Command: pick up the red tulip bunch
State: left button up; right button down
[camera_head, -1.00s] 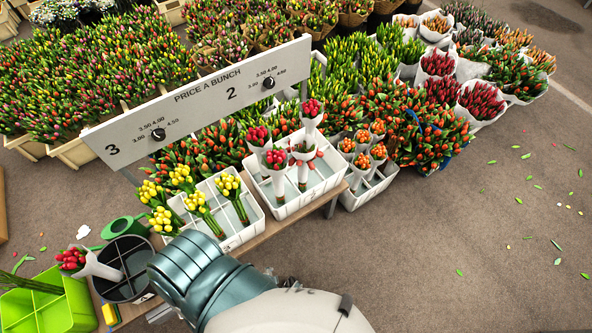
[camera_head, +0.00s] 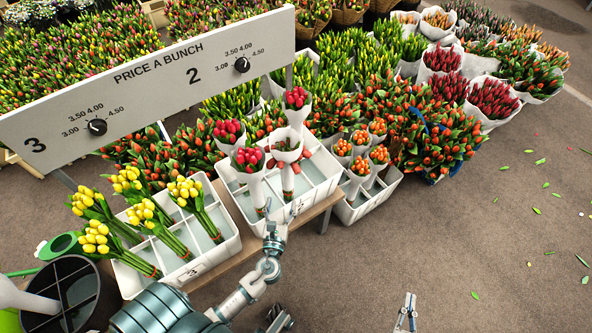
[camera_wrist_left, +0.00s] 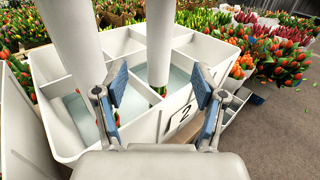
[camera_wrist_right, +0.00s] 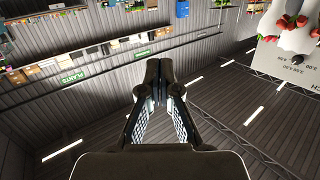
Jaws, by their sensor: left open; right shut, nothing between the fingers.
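Several red tulip bunches in white wraps stand in the white divided crate (camera_head: 324,200) marked 2. One red bunch (camera_head: 296,98) is at the back, one (camera_head: 228,130) at the left and one (camera_head: 247,158) at the front. My left gripper (camera_head: 280,215) is at the crate's front edge, below the bunches. In the left wrist view the left gripper (camera_wrist_left: 163,92) is open, with a white wrap (camera_wrist_left: 160,40) ahead between its fingers; contact is not visible. My right gripper (camera_head: 407,302) is low over the floor; in its wrist view (camera_wrist_right: 157,85) its fingers are shut and empty.
A crate (camera_head: 217,251) of yellow tulips (camera_head: 142,215) stands left of the red ones. Orange bunches (camera_head: 360,165) stand at the right. A price board (camera_head: 150,85) rises behind the crates. A black divided bucket (camera_head: 72,290) is at lower left. Floor at right is open.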

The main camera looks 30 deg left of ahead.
aim_at(286, 176)
pick_arm(q)
jog(key=x, duration=0.7)
jog(key=shift+w+a+f+b, duration=0.2)
jog(key=shift+b, duration=0.15)
jog(key=shift+w+a, duration=0.1)
jog(key=shift+w, duration=0.4)
jog(key=b+x, duration=0.1)
jog(key=x, duration=0.3)
jog(key=shift+w+a, duration=0.1)
jog(key=shift+w, duration=0.2)
jog(key=shift+w+a+r, duration=0.1)
jog(key=shift+w+a, duration=0.05)
jog(key=shift+a, duration=0.05)
jog(key=shift+d+r, duration=0.1)
grip_shut()
pick_arm(e)
jog(key=r+t, duration=0.2)
jog(key=r, duration=0.1)
jog(key=r+t+y, duration=0.1)
jog(key=shift+w+a+r+t, duration=0.2)
jog(key=shift+a+t, duration=0.1)
jog(key=shift+a, duration=0.05)
